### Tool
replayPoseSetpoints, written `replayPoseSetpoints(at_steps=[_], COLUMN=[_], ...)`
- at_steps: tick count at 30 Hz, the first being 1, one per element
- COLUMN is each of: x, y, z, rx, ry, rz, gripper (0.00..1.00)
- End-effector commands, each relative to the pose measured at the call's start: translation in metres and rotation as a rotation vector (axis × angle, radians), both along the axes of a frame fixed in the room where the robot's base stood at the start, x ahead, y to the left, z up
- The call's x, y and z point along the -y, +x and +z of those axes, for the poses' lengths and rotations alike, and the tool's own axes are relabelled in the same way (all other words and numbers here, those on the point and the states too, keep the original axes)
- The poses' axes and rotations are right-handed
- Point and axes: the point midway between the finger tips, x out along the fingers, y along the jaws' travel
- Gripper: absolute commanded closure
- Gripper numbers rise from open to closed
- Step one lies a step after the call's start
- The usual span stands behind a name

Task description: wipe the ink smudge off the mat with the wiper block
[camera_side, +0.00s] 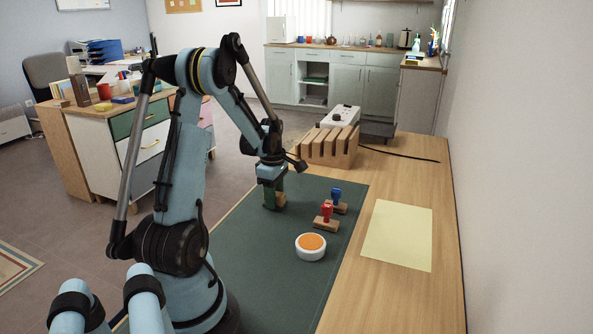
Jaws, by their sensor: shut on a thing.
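The dark green mat (285,285) covers the left part of the wooden desk. My gripper (273,200) points down over the far part of the mat.
Right of the gripper stand a blue-handled stamp (336,197) and a red-handled stamp (326,217). A white bowl with orange content (311,248) is nearer. A slotted wooden rack (330,150) stands behind. A yellow sheet (397,236) lies at right.

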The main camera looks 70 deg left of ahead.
Motion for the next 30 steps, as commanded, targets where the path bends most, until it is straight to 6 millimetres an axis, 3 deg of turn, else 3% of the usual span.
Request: replayPoseSetpoints(at_steps=[3,6,21,30], x=[-0.003,-0.002,-0.002,-0.002], y=[-0.003,-0.003,-0.003,-0.003], z=[0.005,0.027,0.071,0.084], rx=[0.0,0.0,0.001,0.001], ry=[0.0,0.0,-0.001,-0.001], rz=[0.0,0.0,0.0,0.0], gripper=[0.89,0.89,0.89,0.89])
